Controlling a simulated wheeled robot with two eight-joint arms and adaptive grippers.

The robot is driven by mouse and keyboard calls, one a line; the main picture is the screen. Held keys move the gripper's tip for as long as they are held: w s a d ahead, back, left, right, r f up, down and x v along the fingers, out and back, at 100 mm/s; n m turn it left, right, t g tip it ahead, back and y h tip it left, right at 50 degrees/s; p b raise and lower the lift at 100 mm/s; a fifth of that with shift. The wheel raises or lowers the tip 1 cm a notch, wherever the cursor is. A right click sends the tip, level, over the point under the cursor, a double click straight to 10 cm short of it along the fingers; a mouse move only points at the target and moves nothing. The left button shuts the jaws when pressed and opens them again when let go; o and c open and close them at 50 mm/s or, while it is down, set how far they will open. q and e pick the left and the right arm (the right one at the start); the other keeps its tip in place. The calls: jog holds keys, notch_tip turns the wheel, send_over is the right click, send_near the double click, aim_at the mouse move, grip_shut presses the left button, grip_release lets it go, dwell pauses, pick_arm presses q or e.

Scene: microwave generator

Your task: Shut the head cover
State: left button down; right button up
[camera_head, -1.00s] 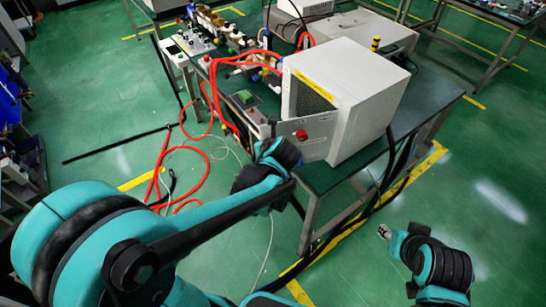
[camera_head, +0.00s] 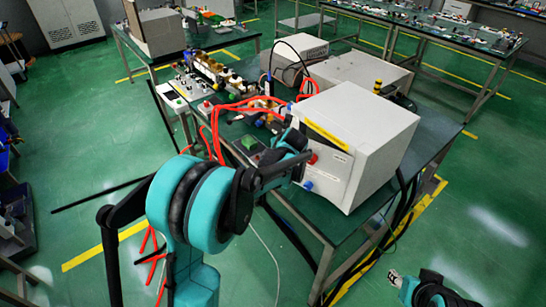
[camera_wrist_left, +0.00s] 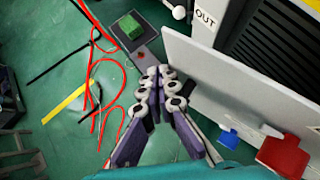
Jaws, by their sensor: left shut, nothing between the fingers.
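The generator (camera_head: 370,145) is a white box on the green table. Its head cover (camera_head: 325,172) is a white panel on the front with red and blue knobs. In the left wrist view the cover (camera_wrist_left: 225,75) stands at an angle, with a gap to the black vented front (camera_wrist_left: 262,50) behind it. My left gripper (camera_wrist_left: 166,76) is shut and empty, its fingertips beside the cover's free edge; contact is unclear. In the head view my arm hides these fingertips. My right gripper (camera_head: 395,276) is low at the right, away from the generator, too small to read.
Red hoses (camera_head: 215,125) run over the table and down to the floor. Valves and fittings (camera_head: 215,75) stand farther back.

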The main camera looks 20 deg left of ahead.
pick_arm(q)
jog(key=w+d, duration=0.2)
jog(key=w, duration=0.6)
jog(key=shift+p, duration=0.35)
pick_arm(e)
jog(key=shift+r, duration=0.35)
pick_arm(q)
jog(key=shift+s+d, duration=0.1)
